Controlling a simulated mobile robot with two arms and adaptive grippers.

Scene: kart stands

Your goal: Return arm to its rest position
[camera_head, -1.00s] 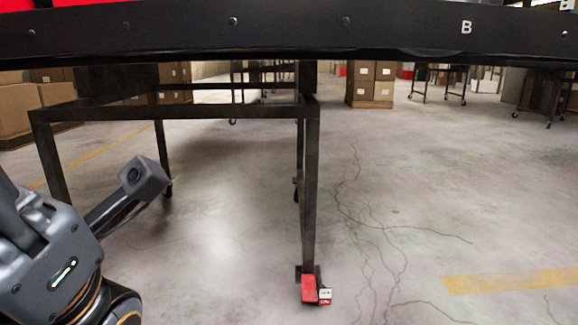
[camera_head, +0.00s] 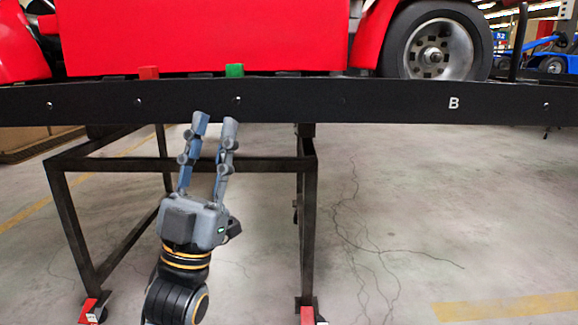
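My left gripper (camera_head: 215,118) is in the lower left middle of the head view, with its fingers pointing up. Its two blue-grey fingers stand apart with a gap between the tips, and nothing shows between them. The fingertips overlap the black rail of the kart stand (camera_head: 380,103) in the picture; I cannot tell whether they touch it. My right gripper is not in view.
A red kart (camera_head: 215,38) with a black tyre (camera_head: 435,42) is on the stand. A red block (camera_head: 148,72) and a green block (camera_head: 235,70) sit at the rail's top edge. The stand's legs (camera_head: 308,230) have red casters. Cracked floor (camera_head: 400,240) lies clear at right.

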